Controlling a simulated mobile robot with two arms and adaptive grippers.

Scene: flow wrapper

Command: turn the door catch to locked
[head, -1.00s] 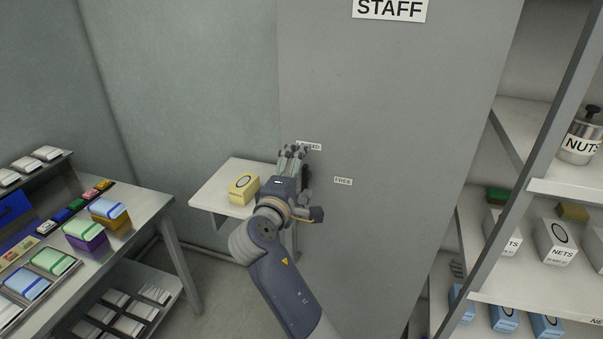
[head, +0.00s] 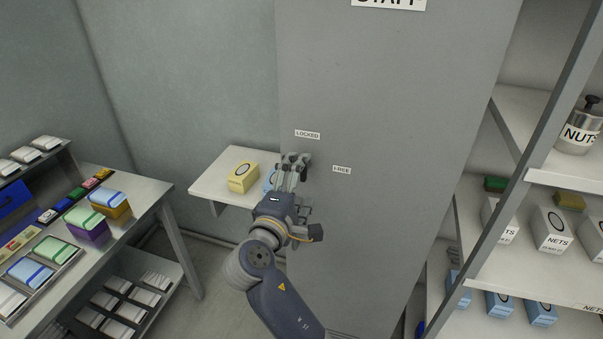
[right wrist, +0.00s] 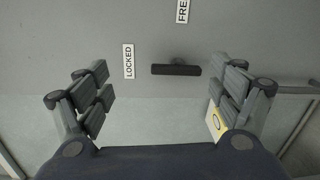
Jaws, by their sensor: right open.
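The grey door (head: 390,90) carries a LOCKED label (head: 307,134) and, lower right of it, a FREE label (head: 342,170). The dark door catch (right wrist: 176,70) is a short bar on the door. In the right wrist view it lies level, with one end toward the LOCKED label (right wrist: 128,61); the FREE label (right wrist: 183,10) is above it. My right gripper (head: 293,172) is open in front of the door, just below the LOCKED label. In the right wrist view its fingers stand wide apart, with the catch beyond the gap between them, not gripped. My left gripper is out of view.
A small shelf (head: 207,187) left of the door holds a yellow box (head: 242,177) and a blue box (head: 269,181), partly hidden by my gripper. A workbench (head: 150,190) with packs stands left. Shelving with boxes and a pot (head: 580,132) stands right.

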